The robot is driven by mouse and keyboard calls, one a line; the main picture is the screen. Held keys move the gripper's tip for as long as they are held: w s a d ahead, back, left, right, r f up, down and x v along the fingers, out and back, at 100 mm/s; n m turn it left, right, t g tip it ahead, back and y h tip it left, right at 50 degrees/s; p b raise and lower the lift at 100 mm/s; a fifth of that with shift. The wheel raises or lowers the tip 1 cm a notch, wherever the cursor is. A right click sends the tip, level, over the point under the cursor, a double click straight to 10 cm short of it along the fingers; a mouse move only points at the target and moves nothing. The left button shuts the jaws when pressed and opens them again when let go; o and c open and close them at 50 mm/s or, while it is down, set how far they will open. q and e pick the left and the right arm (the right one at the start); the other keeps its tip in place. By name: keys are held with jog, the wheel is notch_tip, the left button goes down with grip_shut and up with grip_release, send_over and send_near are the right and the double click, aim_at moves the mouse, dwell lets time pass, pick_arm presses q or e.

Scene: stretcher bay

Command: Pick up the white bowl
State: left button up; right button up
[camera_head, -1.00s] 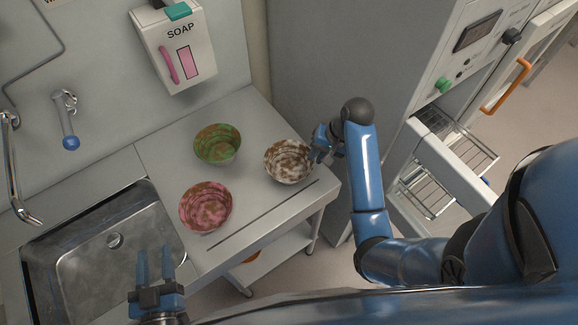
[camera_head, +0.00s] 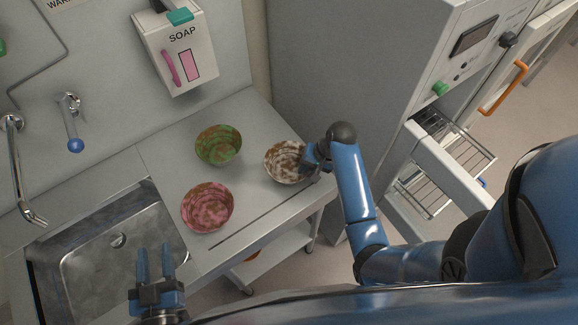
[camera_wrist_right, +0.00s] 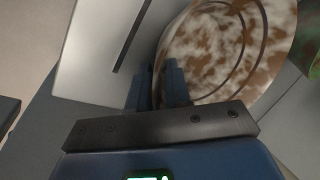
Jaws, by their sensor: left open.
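The white bowl (camera_head: 281,161), white with brown stains, is on the counter at its right side. My right gripper (camera_head: 311,164) is at the bowl's right rim. In the right wrist view the fingers of my right gripper (camera_wrist_right: 158,88) are close together, one on each side of the bowl's wall, and the stained inside of the white bowl (camera_wrist_right: 215,55) fills the upper right. The gripper looks shut on the rim; the fingertips are partly hidden. My left gripper (camera_head: 155,263) is open and empty over the sink's front edge.
A green-brown bowl (camera_head: 218,145) and a pink-brown bowl (camera_head: 208,208) stand on the counter (camera_head: 165,160) left of the white bowl. The sink (camera_head: 85,265) is at the left. A soap dispenser (camera_head: 180,60) hangs on the wall. A tall grey cabinet (camera_head: 345,70) stands close on the right.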

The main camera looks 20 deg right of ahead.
grip_shut()
jog(key=shift+r, duration=0.15)
